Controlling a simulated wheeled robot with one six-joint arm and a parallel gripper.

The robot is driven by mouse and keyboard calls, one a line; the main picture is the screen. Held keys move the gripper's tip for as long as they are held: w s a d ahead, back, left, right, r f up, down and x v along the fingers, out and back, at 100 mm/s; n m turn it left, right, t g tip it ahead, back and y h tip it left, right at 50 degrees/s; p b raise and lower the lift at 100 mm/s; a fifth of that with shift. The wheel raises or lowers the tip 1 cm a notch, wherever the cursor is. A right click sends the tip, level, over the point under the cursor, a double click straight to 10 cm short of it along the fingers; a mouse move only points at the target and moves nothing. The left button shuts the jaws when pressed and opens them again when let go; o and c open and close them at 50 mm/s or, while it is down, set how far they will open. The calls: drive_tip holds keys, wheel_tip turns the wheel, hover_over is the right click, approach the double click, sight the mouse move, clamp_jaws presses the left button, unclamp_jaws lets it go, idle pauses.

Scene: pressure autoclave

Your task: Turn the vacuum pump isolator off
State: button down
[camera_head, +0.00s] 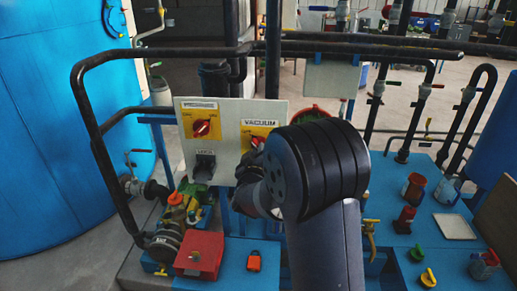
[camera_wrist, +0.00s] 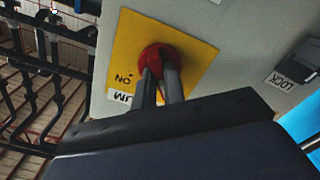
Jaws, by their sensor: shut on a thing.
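The vacuum pump isolator is a red knob (camera_wrist: 155,55) on a yellow plate (camera_wrist: 195,58), fixed to a pale grey panel. In the wrist view the plate looks upside down, with an "ON" mark and part of a label by the fingers. My gripper (camera_wrist: 161,76) is shut on the red knob, one finger on each side. In the head view the yellow plate (camera_head: 262,129) sits under the label "VACUUM". My arm hides most of the knob there. The knob's pointing direction is hard to tell.
A second red rotary switch (camera_head: 202,128) on yellow is left of it on the panel (camera_head: 228,110), with a black lockable switch (camera_head: 205,165) below. A black pipe rail (camera_head: 92,125) curves around the panel's left. A red box (camera_head: 199,250) and valves stand below.

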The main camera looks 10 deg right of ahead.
drive_tip(key=shift+n, duration=0.6)
drive_tip(key=c, duration=1.5)
unclamp_jaws()
drive_tip(key=b+v, duration=0.1)
drive_tip(key=v, duration=0.9)
drive_tip(key=shift+s+a, duration=0.15)
drive_tip(key=shift+s, duration=0.25)
drive_tip(key=shift+w, duration=0.1)
